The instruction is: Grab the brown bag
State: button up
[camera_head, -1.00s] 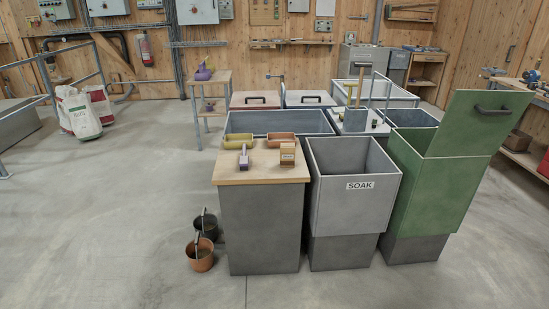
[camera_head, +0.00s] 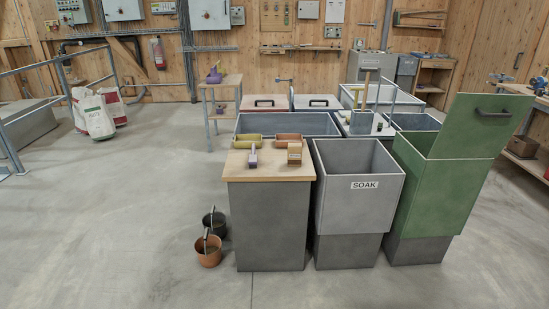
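A small brown block-shaped item (camera_head: 294,153), which may be the brown bag, stands upright on the right part of the wooden-topped counter (camera_head: 240,173). It is too small to tell whether it is a bag or a box. On the floor at the left, a white sack with green print (camera_head: 95,117) leans by a white and dark red sack (camera_head: 114,108). My gripper is not in view.
A grey SOAK bin (camera_head: 362,215) and an open green bin (camera_head: 437,205) stand right. Two buckets (camera_head: 208,255) sit left.

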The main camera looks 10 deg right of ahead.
aim_at(294, 150)
jog(key=u, duration=0.9)
jog(key=i, duration=0.95)
jog(key=u, duration=0.05)
jog(key=k, duration=0.9)
jog(key=z, duration=0.2)
jog(key=i, duration=0.4)
